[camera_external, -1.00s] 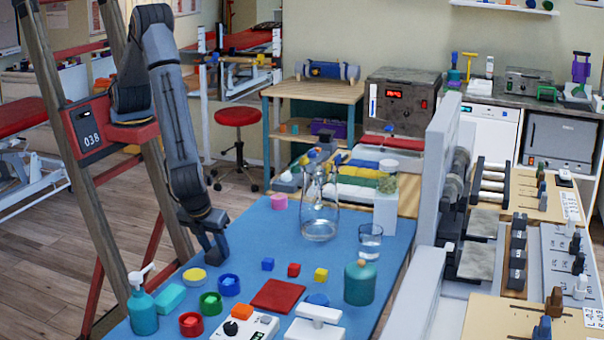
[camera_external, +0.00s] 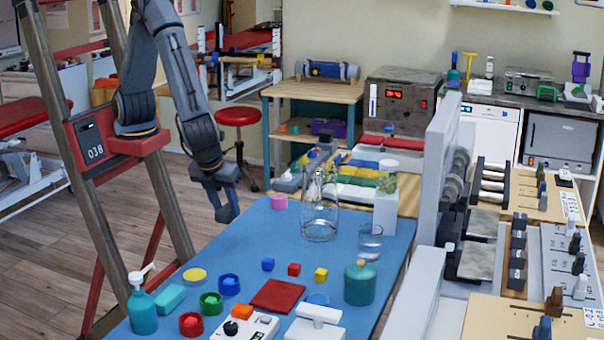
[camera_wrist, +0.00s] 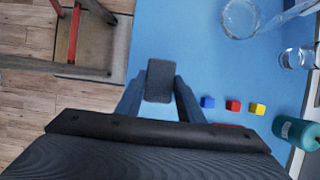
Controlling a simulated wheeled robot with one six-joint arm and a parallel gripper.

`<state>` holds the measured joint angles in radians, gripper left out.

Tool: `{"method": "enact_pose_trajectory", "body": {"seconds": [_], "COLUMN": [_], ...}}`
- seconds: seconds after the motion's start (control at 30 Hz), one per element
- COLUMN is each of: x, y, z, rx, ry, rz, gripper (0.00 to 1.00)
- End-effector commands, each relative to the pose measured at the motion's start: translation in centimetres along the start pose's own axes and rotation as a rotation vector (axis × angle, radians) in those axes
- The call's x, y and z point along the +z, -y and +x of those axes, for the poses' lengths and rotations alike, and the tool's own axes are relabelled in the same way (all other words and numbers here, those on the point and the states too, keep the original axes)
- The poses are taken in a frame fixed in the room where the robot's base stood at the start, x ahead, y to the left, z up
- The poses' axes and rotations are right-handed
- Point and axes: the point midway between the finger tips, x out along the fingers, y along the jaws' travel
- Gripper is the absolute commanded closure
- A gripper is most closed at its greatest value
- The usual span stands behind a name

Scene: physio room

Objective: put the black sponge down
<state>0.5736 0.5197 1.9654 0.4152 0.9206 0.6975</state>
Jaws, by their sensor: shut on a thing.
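The black sponge (camera_wrist: 160,81) is a dark block between the two fingers in the wrist view. My gripper (camera_wrist: 158,90) is shut on it. In the external view my gripper (camera_external: 227,205) hangs at the left edge of the blue table (camera_external: 250,235), with the dark sponge hard to tell from the dark fingers. In the wrist view the sponge shows over the left part of the blue top (camera_wrist: 185,50). The height of the sponge above the top is hard to judge.
Red, blue and yellow cubes (camera_external: 294,269) and a red square mat (camera_external: 278,296) lie to the right.

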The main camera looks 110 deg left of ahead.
Motion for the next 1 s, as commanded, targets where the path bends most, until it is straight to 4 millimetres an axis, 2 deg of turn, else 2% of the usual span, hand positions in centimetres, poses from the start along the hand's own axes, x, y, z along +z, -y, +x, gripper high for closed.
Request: {"method": "enact_pose_trajectory", "body": {"seconds": [0.03, 0.13, 0.23, 0.33, 0.43, 0.6, 0.87, 1.0], "x": [1.8, 4.9, 7.2, 8.4, 8.4, 7.3, 6.4, 5.7], "y": [0.2, 0.0, -0.3, -0.6, -0.8, -0.8, -0.8, -0.8], "z": [0.9, 2.1, 3.1, 3.8, 5.1, 7.7, 9.8, 11.6], "rx": [0.001, 0.001, 0.001, 0.001, 0.004, 0.004, 0.002, 0.003], "ry": [0.0, 0.0, -0.001, 0.001, 0.002, 0.002, 0.001, 0.001], "rz": [-0.007, -0.006, -0.004, -0.001, 0.003, 0.005, 0.003, 0.003], "gripper": [0.87, 0.87, 0.87, 0.87, 0.87, 0.87, 0.87, 0.87]}}
